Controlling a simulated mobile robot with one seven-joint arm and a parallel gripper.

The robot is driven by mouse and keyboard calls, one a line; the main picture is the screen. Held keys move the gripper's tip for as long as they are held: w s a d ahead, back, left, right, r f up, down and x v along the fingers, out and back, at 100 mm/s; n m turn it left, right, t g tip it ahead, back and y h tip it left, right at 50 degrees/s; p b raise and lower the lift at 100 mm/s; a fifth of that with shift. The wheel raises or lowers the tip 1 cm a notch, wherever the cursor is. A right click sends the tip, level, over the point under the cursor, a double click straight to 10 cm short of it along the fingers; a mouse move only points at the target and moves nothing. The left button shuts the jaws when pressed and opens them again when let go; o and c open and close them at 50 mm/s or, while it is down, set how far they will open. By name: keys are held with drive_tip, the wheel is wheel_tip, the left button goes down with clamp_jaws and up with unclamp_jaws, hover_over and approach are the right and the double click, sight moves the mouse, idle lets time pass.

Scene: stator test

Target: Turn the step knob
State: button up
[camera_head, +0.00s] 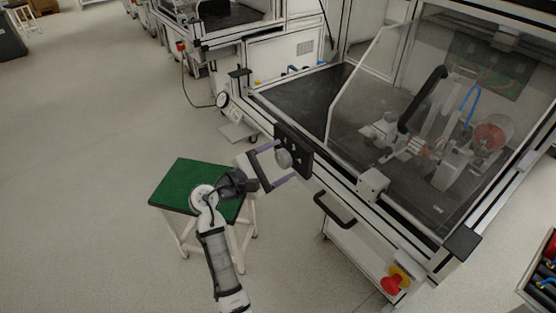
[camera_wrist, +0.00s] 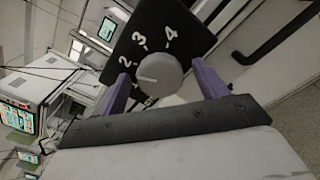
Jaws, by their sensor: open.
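The step knob (camera_wrist: 160,74) is a round grey knob on a black panel (camera_wrist: 178,28) with white numbers; 2, 3 and 4 are readable in the wrist view. A pale mark on the knob points to its left side. In the head view the knob (camera_head: 284,158) sits on the front of the test bench. My gripper (camera_head: 277,165) is open, with its two purple-tipped fingers on either side of the knob. The wrist view also shows my gripper (camera_wrist: 162,85) around the knob, with gaps visible beside it. Whether a finger touches it is unclear.
A green-topped stool (camera_head: 182,178) stands beneath my arm. The bench has a black handle (camera_head: 335,210) and a red emergency button (camera_head: 391,283) right of the knob.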

drive_tip(key=c, duration=1)
drive_tip(key=shift+m, duration=0.4)
drive_tip(key=m+b, duration=0.2)
drive_tip(key=m, duration=0.1)
drive_tip(key=shift+f+m, duration=0.15)
drive_tip(key=shift+m, duration=0.15)
drive_tip(key=shift+m+b, duration=1.15)
drive_tip(key=shift+m, duration=1.05)
drive_tip(key=o, duration=1)
